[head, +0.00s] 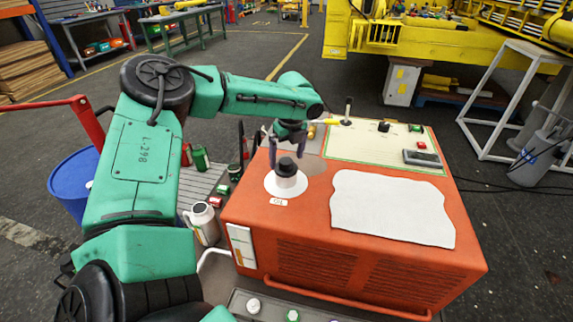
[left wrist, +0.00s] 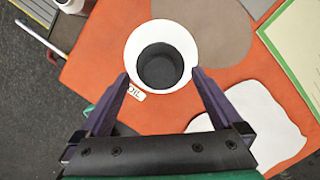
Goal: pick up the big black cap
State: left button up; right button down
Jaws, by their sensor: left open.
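The big black cap (head: 287,167) sits upright on a white neck in a white round patch on the orange cabinet, beside a small "OIL" label (head: 278,202). In the left wrist view the cap (left wrist: 160,66) lies centred in the white ring. My left gripper (head: 284,155) is open and points down at the cap. In the left wrist view its purple fingertips (left wrist: 160,73) are on either side of the cap, with gaps to it. I cannot tell exactly how low they reach beside it. My right gripper is not in view.
A white cloth (head: 390,208) lies on the orange cabinet top (head: 315,240). Behind it is a pale panel (head: 365,145) with a lever, a smaller black knob (head: 384,127) and buttons. A white jug (head: 203,222) stands left of the cabinet.

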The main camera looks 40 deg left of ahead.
aim_at(286, 161)
pick_arm(q)
jog(key=f, duration=0.3)
jog(key=shift+w+a, duration=0.15)
jog(key=shift+a, duration=0.15)
jog(key=c, duration=1.2)
jog(key=shift+r, duration=0.1)
